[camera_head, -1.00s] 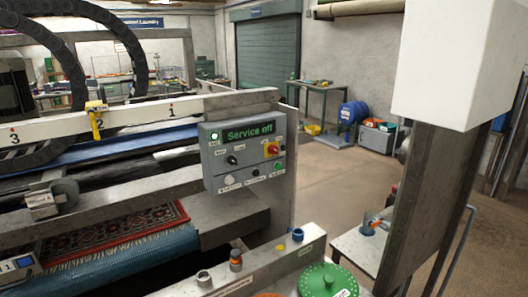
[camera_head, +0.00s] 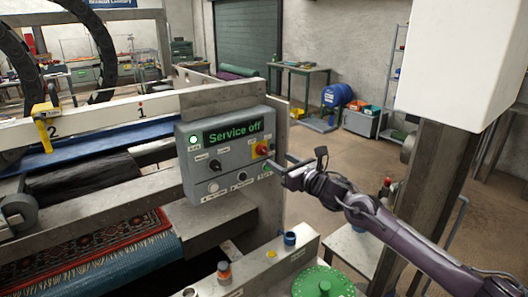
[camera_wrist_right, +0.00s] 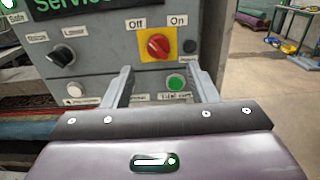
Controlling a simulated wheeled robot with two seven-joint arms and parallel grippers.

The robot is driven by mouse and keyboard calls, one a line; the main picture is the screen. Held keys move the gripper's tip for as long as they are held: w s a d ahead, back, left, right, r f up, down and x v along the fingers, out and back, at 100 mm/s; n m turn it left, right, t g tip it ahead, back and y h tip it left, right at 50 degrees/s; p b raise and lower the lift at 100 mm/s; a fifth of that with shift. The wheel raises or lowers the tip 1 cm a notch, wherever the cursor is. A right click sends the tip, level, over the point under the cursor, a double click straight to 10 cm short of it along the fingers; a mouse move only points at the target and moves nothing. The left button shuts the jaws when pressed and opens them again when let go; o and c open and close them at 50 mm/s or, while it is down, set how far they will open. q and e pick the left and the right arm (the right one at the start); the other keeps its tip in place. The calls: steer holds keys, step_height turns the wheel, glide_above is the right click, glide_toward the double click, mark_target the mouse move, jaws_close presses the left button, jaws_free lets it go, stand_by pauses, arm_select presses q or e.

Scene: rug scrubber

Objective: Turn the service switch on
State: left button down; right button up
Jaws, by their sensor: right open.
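The grey control box (camera_head: 226,153) is mounted on the machine's end frame, and its display (camera_head: 233,131) reads "Service off". The red service switch (camera_head: 262,149) sits on a yellow plate at the box's right side. In the right wrist view the red knob (camera_wrist_right: 158,45) is between the labels "Off" and "On", its pointer tilted toward the upper left. My right gripper (camera_head: 287,168) is at the box's right edge; in the right wrist view its open fingers (camera_wrist_right: 161,85) stand apart below the switch, with nothing between them. My left gripper is not in view.
A green button (camera_wrist_right: 176,83) shows below the switch, and a black knob (camera_wrist_right: 61,57) and white button (camera_wrist_right: 74,89) lie left. A green round lid (camera_head: 323,283) and small bottles stand below the box. Open floor lies right.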

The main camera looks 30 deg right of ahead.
mark_target(266, 153)
steer(key=w, duration=0.1)
steer(key=w+p, duration=0.1)
steer(key=shift+w+a+r, duration=0.15)
steer(key=shift+w+r, duration=0.15)
steer(key=w+p, duration=0.1)
steer(key=w, duration=0.2)
steer(key=shift+w+a+f+p, duration=0.1)
steer(key=shift+w+f+p, duration=0.1)
steer(key=shift+p, duration=0.2)
steer(key=shift+w+a+f, duration=0.1)
steer(key=shift+w, duration=0.5)
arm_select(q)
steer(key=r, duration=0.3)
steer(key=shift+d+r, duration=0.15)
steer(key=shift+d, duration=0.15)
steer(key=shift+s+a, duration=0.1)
arm_select(e)
steer(key=c, duration=1)
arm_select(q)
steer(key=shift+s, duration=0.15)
